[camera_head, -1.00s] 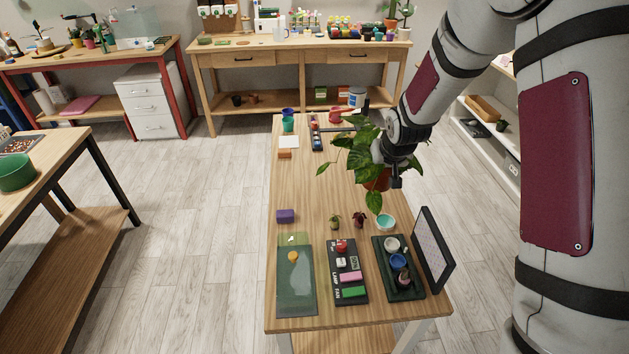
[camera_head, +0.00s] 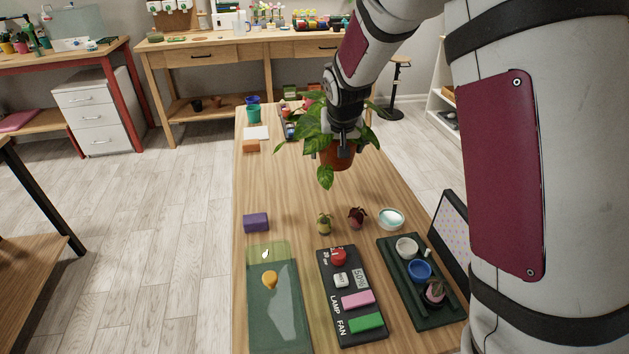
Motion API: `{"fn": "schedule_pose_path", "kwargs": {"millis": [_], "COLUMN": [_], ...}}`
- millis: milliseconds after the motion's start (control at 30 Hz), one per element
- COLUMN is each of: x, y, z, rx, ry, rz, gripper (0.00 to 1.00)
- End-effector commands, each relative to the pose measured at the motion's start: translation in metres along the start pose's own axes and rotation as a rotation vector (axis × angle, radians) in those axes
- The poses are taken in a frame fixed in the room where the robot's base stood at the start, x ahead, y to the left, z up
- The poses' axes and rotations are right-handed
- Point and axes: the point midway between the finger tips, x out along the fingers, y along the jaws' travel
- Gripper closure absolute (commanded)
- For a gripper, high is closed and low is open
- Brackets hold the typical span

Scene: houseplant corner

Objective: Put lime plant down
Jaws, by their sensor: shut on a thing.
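The lime plant (camera_head: 317,122) has broad green leaves and sits in a terracotta pot (camera_head: 338,155). My gripper (camera_head: 342,148) is shut on this pot near its rim. The pot appears to be held above the wooden table (camera_head: 290,185), around the middle of its length; the exact gap cannot be told. Leaves hang down on the left of the pot, and my gripper and wrist hide part of the plant.
Small plants (camera_head: 325,224) and a teal-rimmed bowl (camera_head: 391,218) stand nearer the front. A purple block (camera_head: 256,222), a green mat (camera_head: 278,305), a black switch panel (camera_head: 351,298) and a dark tray (camera_head: 425,300) lie around them. The table's left middle is clear.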

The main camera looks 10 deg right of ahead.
Motion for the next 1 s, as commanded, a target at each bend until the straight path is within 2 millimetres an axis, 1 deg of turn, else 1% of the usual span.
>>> {"fn": "schedule_pose_path", "kwargs": {"millis": [33, 67, 167, 433, 667, 900, 1000], "x": [0.005, 0.006, 0.013, 0.051, 0.065, 0.091, 0.092], "y": [-0.002, -0.003, -0.003, -0.003, -0.003, -0.004, -0.004], "z": [-0.006, -0.008, -0.007, 0.015, 0.022, 0.038, 0.038], "rx": [0.005, 0.008, 0.015, 0.016, 0.017, 0.015, 0.016], "ry": [0.005, 0.004, 0.001, 0.0, 0.002, 0.001, 0.005], "rz": [0.004, 0.006, 0.012, 0.013, 0.012, 0.012, 0.011], "gripper": [0.57, 0.57, 0.57, 0.57, 0.57, 0.57, 0.57]}}
